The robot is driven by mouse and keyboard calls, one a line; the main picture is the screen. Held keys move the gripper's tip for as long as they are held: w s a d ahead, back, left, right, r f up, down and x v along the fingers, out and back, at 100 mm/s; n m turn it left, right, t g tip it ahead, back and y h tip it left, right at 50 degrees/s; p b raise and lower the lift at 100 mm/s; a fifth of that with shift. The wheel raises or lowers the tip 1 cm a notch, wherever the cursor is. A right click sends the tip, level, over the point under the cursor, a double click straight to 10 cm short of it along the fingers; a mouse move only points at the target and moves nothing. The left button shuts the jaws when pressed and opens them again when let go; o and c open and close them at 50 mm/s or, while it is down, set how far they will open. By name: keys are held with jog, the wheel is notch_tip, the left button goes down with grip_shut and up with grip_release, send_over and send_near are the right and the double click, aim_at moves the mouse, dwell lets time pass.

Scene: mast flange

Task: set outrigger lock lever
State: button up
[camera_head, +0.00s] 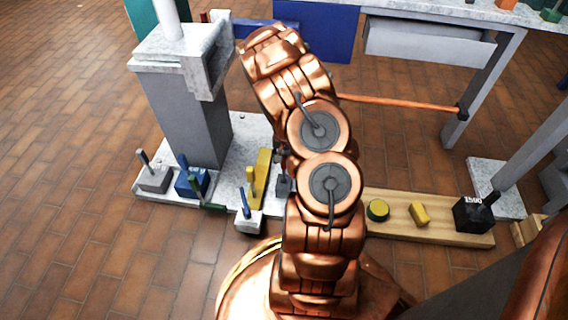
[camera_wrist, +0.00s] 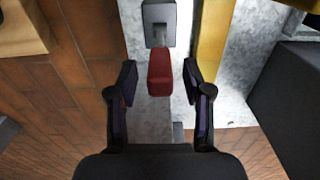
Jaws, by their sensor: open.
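Several levers stand on the white base plate (camera_head: 215,192) of the mast in the head view: a grey one (camera_head: 153,178), a blue one (camera_head: 192,182) and a yellow one (camera_head: 258,180). I cannot tell which is the outrigger lock lever. In the wrist view, a red handle (camera_wrist: 160,72) extends from a grey block (camera_wrist: 158,24). My gripper (camera_wrist: 160,82) is open, with one finger on each side of the red handle in this view. Gaps show on both sides. Whether the handle is at fingertip depth is unclear. My arm hides the gripper in the head view.
A yellow bar (camera_wrist: 211,42) lies right of the red handle. A dark block (camera_wrist: 288,95) is further right. The grey mast column (camera_head: 185,115) rises behind the levers. A wooden board (camera_head: 450,228) with a black 1500 weight (camera_head: 473,215) lies at right. Brick floor is clear at left.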

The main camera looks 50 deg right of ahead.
jog(key=shift+f, duration=0.9)
grip_shut()
